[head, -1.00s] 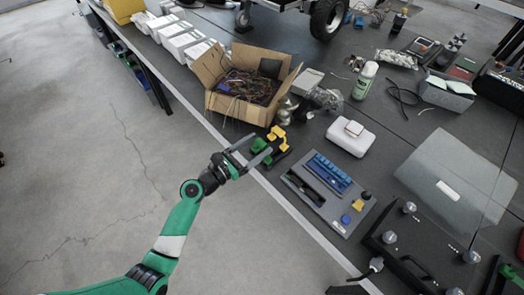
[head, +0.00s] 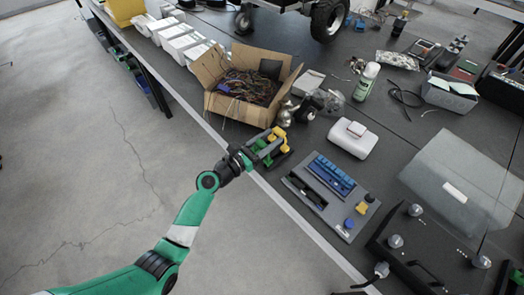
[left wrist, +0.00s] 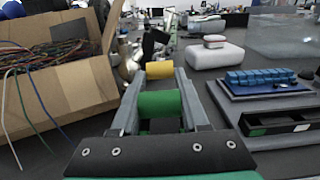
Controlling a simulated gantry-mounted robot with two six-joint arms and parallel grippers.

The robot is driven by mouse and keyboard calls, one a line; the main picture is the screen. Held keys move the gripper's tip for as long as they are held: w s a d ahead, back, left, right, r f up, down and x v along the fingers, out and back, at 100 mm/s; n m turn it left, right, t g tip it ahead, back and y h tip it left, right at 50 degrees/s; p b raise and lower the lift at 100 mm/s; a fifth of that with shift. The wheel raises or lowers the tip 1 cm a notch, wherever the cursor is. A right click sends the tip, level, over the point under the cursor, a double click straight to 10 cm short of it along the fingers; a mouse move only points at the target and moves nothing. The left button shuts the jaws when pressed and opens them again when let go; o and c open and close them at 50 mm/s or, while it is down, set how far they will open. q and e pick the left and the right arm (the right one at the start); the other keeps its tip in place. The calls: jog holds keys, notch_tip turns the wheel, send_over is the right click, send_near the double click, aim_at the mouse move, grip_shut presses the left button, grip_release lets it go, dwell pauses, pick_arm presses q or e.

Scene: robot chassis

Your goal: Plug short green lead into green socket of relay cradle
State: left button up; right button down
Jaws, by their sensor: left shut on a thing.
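My left gripper (head: 266,147) reaches over the table's near edge and is shut on a green cylindrical piece, which shows between its fingers in the left wrist view (left wrist: 160,105). I take it for the green lead; no cable shows. A yellow cylindrical piece (left wrist: 158,69) stands just beyond the fingertips, and yellow parts also show in the head view (head: 279,134). These parts sit together on a small dark base, mostly hidden by the gripper. I cannot tell which part is the relay cradle or its green socket.
A cardboard box (head: 222,107) of tangled wires stands close by on the left. A grey panel (head: 345,218) with a blue block (head: 331,174) lies to the right. A white box (head: 351,139) and a spray can (head: 366,82) stand farther back.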

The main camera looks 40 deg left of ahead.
pick_arm(q)
grip_shut()
